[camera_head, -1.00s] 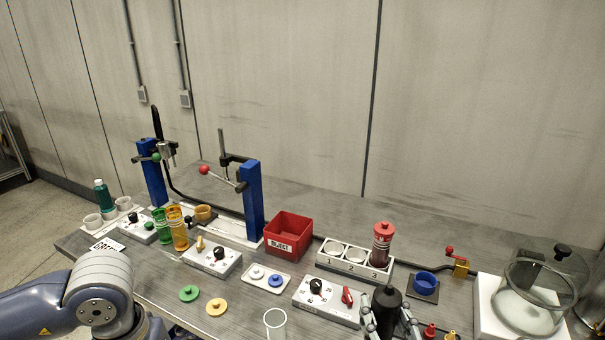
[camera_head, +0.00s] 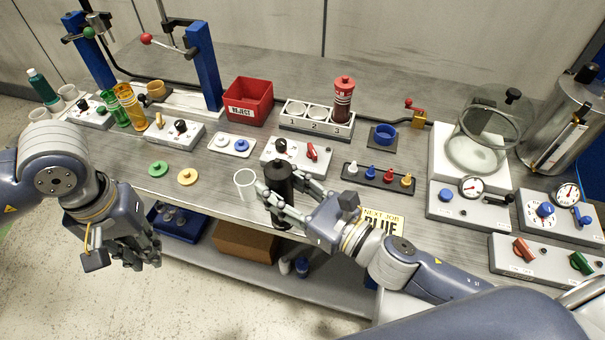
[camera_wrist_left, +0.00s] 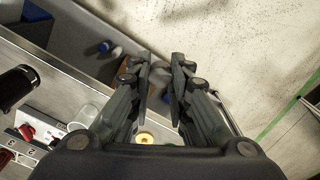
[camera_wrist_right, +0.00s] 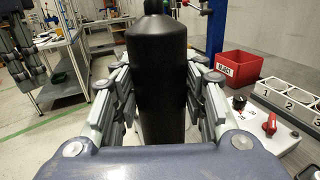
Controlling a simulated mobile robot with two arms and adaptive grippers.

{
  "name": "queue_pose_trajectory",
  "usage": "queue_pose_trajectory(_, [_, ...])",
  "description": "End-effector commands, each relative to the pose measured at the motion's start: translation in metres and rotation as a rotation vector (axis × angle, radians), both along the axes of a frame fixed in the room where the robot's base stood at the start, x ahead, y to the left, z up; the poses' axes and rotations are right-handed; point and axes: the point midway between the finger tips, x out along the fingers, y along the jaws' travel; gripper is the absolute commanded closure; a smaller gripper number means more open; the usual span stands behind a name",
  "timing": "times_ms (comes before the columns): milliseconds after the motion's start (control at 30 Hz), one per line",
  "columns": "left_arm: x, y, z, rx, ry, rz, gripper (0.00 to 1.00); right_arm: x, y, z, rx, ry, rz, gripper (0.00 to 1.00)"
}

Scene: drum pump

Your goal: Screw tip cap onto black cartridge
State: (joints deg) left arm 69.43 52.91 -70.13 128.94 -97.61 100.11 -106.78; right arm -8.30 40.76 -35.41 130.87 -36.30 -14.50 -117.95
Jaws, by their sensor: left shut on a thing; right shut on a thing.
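My right gripper (camera_head: 275,193) is shut around the black cartridge (camera_head: 280,180). The cartridge stands upright, narrow end up, near the table's front edge; it fills the middle of the right wrist view (camera_wrist_right: 160,80). I cannot tell whether its base touches the table. Small tip caps stand in a black tray (camera_head: 345,178): white (camera_head: 352,169), blue (camera_head: 371,172), red (camera_head: 388,175) and yellow (camera_head: 406,180). My left gripper (camera_head: 145,255) hangs in front of the table at left. In the left wrist view its fingers (camera_wrist_left: 161,62) are close together; I make out nothing between them.
A clear cup (camera_head: 245,184) stands just left of the cartridge. Behind are a knob box (camera_head: 292,165), a red reject bin (camera_head: 247,100) and a numbered rack (camera_head: 300,120) with a red cartridge (camera_head: 343,100). A glass chamber (camera_head: 490,135) stands right.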

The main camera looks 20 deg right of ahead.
Motion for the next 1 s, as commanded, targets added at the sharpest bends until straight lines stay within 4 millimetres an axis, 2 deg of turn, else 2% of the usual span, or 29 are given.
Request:
queue_pose_trajectory(200, [0.0, 0.0, 0.0, 0.0, 0.0, 0.0, 0.9, -0.001, 0.01, -0.001, -0.001, -0.001, 0.052, 1.0])
queue_pose_trajectory(533, [0.0, 0.0, 0.0, 0.0, 0.0, -0.001, 0.9, -0.002, 0.01, -0.002, -0.001, 0.002, 0.054, 1.0])
queue_pose_trajectory(667, [0.005, -0.007, 0.004, -0.001, -0.003, -0.015, 0.9, -0.002, 0.01, -0.002, -0.001, 0.001, 0.054, 1.0])
queue_pose_trajectory(767, [0.015, -0.021, 0.013, -0.002, -0.005, -0.052, 0.9, -0.002, 0.01, -0.001, -0.001, -0.001, 0.054, 1.0])
queue_pose_trajectory(867, [0.03, -0.044, 0.027, 0.0, -0.007, -0.11, 0.9, -0.002, 0.01, -0.001, -0.001, -0.001, 0.054, 1.0])
queue_pose_trajectory(1000, [0.049, -0.085, 0.056, 0.001, -0.008, -0.214, 0.9, -0.002, 0.01, -0.001, -0.001, -0.001, 0.054, 1.0])
